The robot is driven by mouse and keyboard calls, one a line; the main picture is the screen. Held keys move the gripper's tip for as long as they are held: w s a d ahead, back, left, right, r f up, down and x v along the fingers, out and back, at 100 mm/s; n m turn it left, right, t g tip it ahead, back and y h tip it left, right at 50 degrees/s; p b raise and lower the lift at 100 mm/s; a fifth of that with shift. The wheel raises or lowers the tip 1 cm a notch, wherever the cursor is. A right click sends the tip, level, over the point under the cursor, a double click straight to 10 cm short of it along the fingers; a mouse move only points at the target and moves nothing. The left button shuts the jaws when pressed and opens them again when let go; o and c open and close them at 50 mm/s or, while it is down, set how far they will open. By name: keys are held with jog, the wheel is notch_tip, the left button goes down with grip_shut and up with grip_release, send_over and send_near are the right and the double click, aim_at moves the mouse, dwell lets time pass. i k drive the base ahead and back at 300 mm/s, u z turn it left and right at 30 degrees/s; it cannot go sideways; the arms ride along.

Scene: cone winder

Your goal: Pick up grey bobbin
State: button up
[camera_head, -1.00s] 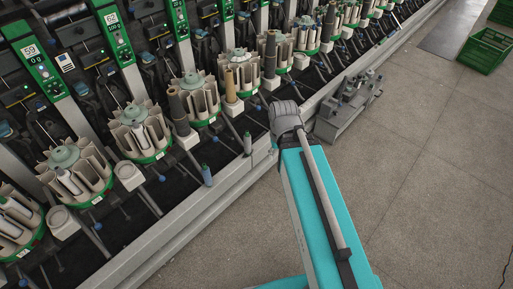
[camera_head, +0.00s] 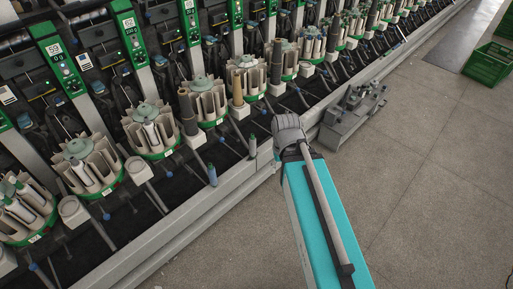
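A small grey bobbin (camera_head: 252,146) with a green top stands upright on the machine's front ledge, just left of my arm's dark joint. A second, blue-grey bobbin (camera_head: 212,175) stands further left near the same ledge. I cannot tell which of the two the task means. My teal arm (camera_head: 323,215) reaches up from the bottom right, and its dark grey joint (camera_head: 288,130) covers part of the machine edge. My gripper does not show, so its opening and contents are hidden.
The green-and-grey winder (camera_head: 130,45) runs diagonally, with round magazines (camera_head: 150,130) holding pale bobbins. Dark grey (camera_head: 188,112) and brown (camera_head: 237,88) tubes stand on white pegs. Green crates (camera_head: 490,62) stand far right; the floor between is clear.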

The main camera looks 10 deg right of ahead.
aim_at(252, 140)
jog(key=u, duration=0.1)
jog(key=i, duration=0.95)
jog(key=z, duration=0.05)
